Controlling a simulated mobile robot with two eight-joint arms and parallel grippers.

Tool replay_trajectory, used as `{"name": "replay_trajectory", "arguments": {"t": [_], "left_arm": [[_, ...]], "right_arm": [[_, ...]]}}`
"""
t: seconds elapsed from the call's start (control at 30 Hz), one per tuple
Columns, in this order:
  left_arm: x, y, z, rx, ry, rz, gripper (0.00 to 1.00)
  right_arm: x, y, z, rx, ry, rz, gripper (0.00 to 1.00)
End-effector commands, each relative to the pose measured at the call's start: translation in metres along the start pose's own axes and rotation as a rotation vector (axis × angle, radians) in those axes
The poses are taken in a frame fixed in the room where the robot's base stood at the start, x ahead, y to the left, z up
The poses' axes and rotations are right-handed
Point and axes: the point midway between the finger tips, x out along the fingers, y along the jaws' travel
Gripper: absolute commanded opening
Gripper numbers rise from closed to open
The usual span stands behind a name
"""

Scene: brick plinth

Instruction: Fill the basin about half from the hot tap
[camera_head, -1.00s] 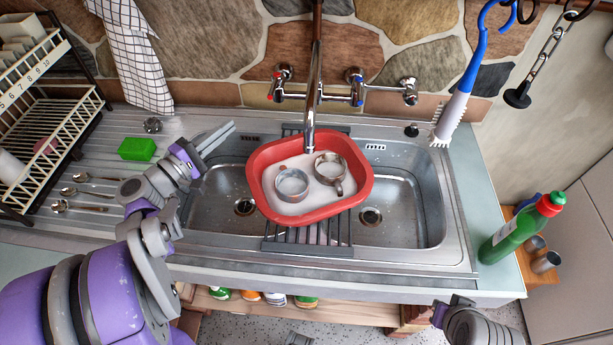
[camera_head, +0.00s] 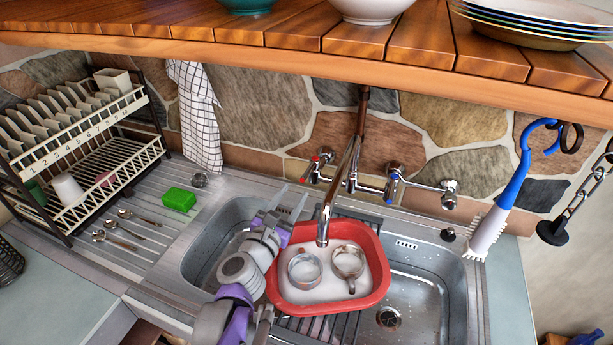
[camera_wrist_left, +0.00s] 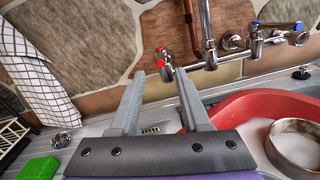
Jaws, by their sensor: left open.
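The hot tap (camera_head: 317,160), marked red, is on the wall left of the spout (camera_head: 324,225). It also shows in the left wrist view (camera_wrist_left: 163,64), just beyond the fingertips. The cold tap (camera_head: 394,180), marked blue, is to the right. The red basin (camera_head: 375,296) sits in the sink under the spout, with two metal cups on its white inside. Its rim shows in the left wrist view (camera_wrist_left: 232,108). No stream of water is visible. My left gripper (camera_head: 294,194) is open and empty, below and apart from the hot tap. My right gripper is out of view.
A wooden shelf (camera_head: 330,55) with bowls and plates overhangs the wall. A dish rack (camera_head: 75,150), towel (camera_head: 196,115), green sponge (camera_head: 179,199) and spoons (camera_head: 118,240) are on the left. A brush (camera_head: 490,230) hangs on the right. A black rack (camera_head: 345,326) lies under the basin.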

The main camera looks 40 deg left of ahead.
Motion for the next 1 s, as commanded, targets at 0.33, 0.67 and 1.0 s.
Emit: {"name": "replay_trajectory", "arguments": {"t": [0.33, 0.67, 1.0], "left_arm": [[0.059, 0.0, 0.001, 0.002, -0.001, -0.002, 0.47], [0.078, 0.0, 0.0, 0.003, 0.0, 0.0, 0.47], [0.078, 0.0, 0.0, 0.003, -0.001, 0.0, 0.24]], "right_arm": [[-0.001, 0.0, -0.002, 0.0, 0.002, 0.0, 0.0], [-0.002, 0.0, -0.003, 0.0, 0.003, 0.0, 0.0], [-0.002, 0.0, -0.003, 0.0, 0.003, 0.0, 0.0]]}}
